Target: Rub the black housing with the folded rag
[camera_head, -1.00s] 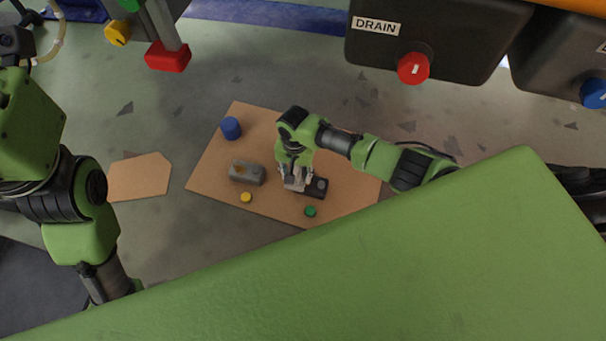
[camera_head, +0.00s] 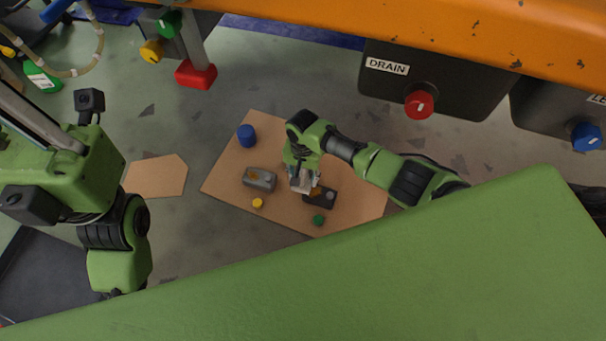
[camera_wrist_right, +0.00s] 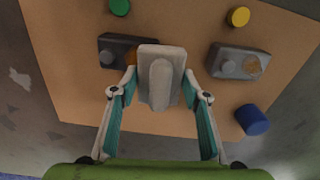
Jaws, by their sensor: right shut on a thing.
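The black housing (camera_head: 328,198) lies on a brown board, with an orange-brown patch and a round grey knob on top. It also shows in the right wrist view (camera_wrist_right: 113,42). My right gripper (camera_head: 303,184) is at the housing's left end, pointing down. It is shut on the folded rag, a pale grey block with a raised ridge, best seen in the right wrist view (camera_wrist_right: 161,75). There the rag covers one end of the housing; I cannot tell whether they touch. My left gripper is out of view; only my left arm shows.
On the board (camera_head: 238,150) are a grey housing (camera_head: 260,179) with a brown patch, a blue cylinder (camera_head: 246,135), a yellow button (camera_head: 258,203) and a green one (camera_head: 319,220). A DRAIN box (camera_head: 440,85) with a red knob hangs beyond, under an orange beam (camera_head: 420,28).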

